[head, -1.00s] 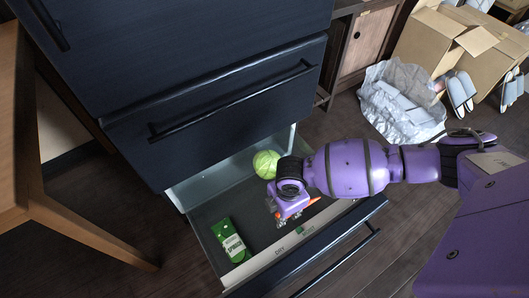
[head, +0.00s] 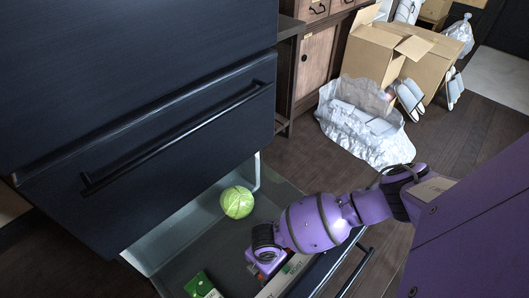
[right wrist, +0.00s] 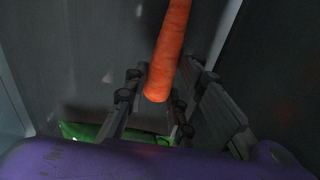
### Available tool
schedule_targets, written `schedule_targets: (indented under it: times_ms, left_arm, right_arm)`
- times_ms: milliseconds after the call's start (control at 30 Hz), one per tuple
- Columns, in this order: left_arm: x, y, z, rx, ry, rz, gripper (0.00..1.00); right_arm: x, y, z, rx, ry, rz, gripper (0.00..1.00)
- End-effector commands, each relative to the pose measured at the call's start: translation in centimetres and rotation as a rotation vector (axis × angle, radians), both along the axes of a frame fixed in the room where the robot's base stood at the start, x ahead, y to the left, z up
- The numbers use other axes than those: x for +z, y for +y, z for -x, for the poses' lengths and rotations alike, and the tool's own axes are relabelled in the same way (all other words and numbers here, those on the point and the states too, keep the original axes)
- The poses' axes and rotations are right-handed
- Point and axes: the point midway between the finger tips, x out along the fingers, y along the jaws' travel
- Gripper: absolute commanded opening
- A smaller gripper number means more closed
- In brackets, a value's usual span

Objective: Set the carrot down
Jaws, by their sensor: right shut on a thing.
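An orange carrot (right wrist: 170,50) is held between the fingers of my right gripper (right wrist: 168,88), which is shut on it. In the head view my right gripper (head: 267,264) is over the open drawer (head: 217,246), near its front panel, and the carrot is mostly hidden there. The gap between the carrot and the drawer floor cannot be told. My left gripper is not in view.
A green cabbage (head: 237,202) sits in the drawer toward the back right. A green packet (head: 199,285) lies on the drawer floor to the gripper's left. Bare floor shows between them. The dark fridge front (head: 150,90) rises behind the drawer.

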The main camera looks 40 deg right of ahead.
Motion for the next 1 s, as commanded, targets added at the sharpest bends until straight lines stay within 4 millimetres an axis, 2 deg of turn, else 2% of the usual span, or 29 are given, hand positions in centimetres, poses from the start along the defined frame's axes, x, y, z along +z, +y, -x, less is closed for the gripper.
schedule_targets:
  times_ms: [100, 200, 633, 667, 767, 1000]
  left_arm:
    - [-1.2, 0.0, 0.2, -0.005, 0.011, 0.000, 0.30]
    - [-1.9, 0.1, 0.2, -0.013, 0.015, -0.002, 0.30]
    - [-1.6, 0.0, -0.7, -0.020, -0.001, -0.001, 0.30]
    - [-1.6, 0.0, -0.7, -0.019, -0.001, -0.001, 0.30]
    - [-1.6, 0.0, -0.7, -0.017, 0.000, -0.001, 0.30]
    - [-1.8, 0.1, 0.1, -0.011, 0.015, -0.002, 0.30]
  right_arm:
    - [-2.3, 0.1, 0.1, 0.000, 0.004, 0.000, 0.00]
    - [-3.6, 0.1, 0.1, 0.000, 0.003, -0.001, 0.00]
    - [-4.1, 0.1, 0.1, 0.000, 0.001, -0.001, 0.00]
    - [-4.1, 0.0, 0.1, 0.000, 0.001, -0.001, 0.27]
    - [-4.0, 0.0, 0.1, 0.000, 0.001, -0.001, 0.40]
    - [-4.0, 0.0, 0.1, 0.000, 0.001, -0.001, 0.42]
